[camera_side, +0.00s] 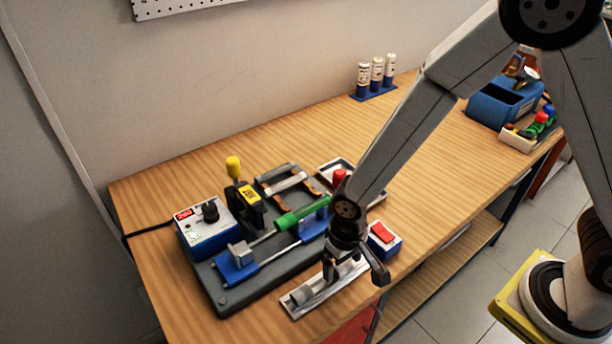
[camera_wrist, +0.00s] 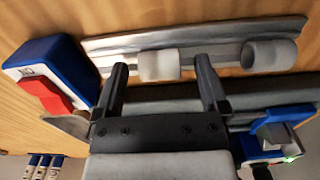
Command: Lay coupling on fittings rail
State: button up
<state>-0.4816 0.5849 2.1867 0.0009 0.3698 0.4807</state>
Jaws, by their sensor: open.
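The fittings rail (camera_side: 318,296) is a pale metal channel at the front of the bench; it also shows in the wrist view (camera_wrist: 205,41). A white coupling (camera_wrist: 160,65) lies lengthwise along the rail's channel in the wrist view. My gripper (camera_wrist: 161,66) is open, with one finger at each end of this coupling and small gaps showing. In the side view my gripper (camera_side: 352,266) is low over the rail and largely hides that coupling. A second, greyer coupling (camera_wrist: 268,54) sits at the rail's right end in the wrist view, and at the left end in the side view (camera_side: 301,293).
A blue box with a red switch (camera_side: 384,239) stands close beside my gripper. A dark fixture base (camera_side: 228,296) with a green-handled tool (camera_side: 298,216) and control box (camera_side: 207,225) lies behind the rail.

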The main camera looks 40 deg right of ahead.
jog(key=shift+r, duration=0.2)
jog(key=shift+r, duration=3.7)
jog(key=shift+d+r, duration=0.15)
jog(key=shift+d, duration=0.4)
jog(key=shift+t, duration=0.7)
jog(key=d, duration=0.2)
jog(key=d+r, duration=0.1)
jog(key=d, duration=0.4)
jog(key=shift+s+d+r, duration=0.1)
jog(key=shift+d+r, duration=0.2)
jog(key=shift+r, duration=0.1)
jog(key=s+d+r+t, duration=0.1)
jog(key=s+d, duration=0.1)
jog(key=d, duration=0.5)
jog(key=shift+s+d, duration=0.25)
jog(key=shift+s, duration=0.1)
